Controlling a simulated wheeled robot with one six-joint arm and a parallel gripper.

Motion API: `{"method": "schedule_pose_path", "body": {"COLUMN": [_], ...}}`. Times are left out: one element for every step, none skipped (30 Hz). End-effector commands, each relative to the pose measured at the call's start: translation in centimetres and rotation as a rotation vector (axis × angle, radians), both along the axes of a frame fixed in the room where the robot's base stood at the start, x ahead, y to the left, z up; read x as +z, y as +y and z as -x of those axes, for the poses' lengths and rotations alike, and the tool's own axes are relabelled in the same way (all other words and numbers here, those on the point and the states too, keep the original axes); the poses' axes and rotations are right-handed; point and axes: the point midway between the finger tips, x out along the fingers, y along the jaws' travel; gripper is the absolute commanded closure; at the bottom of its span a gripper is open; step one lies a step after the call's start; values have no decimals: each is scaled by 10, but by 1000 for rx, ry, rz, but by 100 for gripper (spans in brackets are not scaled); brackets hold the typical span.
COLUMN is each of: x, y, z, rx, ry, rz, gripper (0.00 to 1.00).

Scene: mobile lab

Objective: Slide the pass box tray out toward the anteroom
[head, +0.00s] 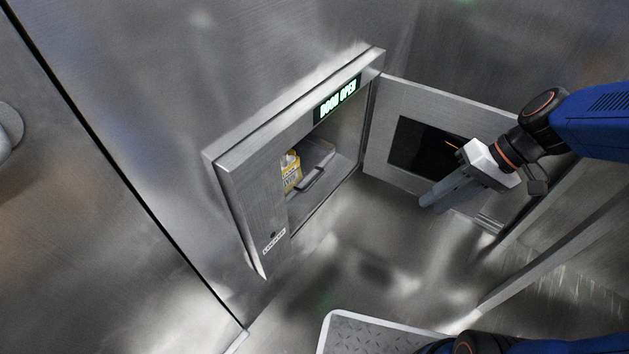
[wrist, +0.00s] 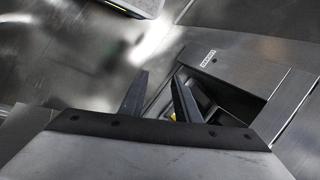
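The pass box (head: 248,165) is set in the metal wall, its door (head: 392,100) swung open to the right. The grey tray (head: 318,157) sits inside, with a bar handle (head: 313,179) on its front. A yellow and white carton (head: 291,170) stands in the tray, partly hidden by the box frame. My gripper (head: 432,203) is right of the opening, in front of the open door and apart from the tray. In the wrist view my gripper (wrist: 160,76) has its fingers apart with nothing between them. Beyond them part of the yellow carton (wrist: 173,117) shows.
A lit sign (head: 338,99) above the opening reads "DOOR OPEN". The open door has a dark window (head: 425,148) close behind my gripper. A metal-rimmed plate (head: 365,335) is at the bottom. The space directly before the opening looks clear.

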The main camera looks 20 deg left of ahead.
Motion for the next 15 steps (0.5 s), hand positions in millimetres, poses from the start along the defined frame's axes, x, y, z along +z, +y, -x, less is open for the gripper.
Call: {"method": "schedule_pose_path", "body": {"x": [-6, -8, -11, -14, -16, -19, -22, -24, -28, -31, -33, -37, -40, -43, -47], "y": [7, 12, 17, 22, 26, 32, 36, 40, 46, 50, 54, 60, 63, 67, 73], "z": [-6, -9, -13, -16, -19, -24, -27, -31, -35, -39, -43, -48, -51, -55, -60], "rx": [8, 11, 19, 23, 26, 30, 32, 34, 36, 37, 38, 37, 38, 37, 34], "ry": [25, 36, 52, 64, 73, 86, 96, 104, 117, 126, 133, 144, 151, 158, 168], "rz": [-29, -48, -73, -93, -112, -138, -158, -177, -204, -222, -242, -267, -286, -306, -331], "gripper": [71, 71, 71, 71, 71, 71, 71, 71, 71, 71, 71, 71, 71, 71, 71]}}
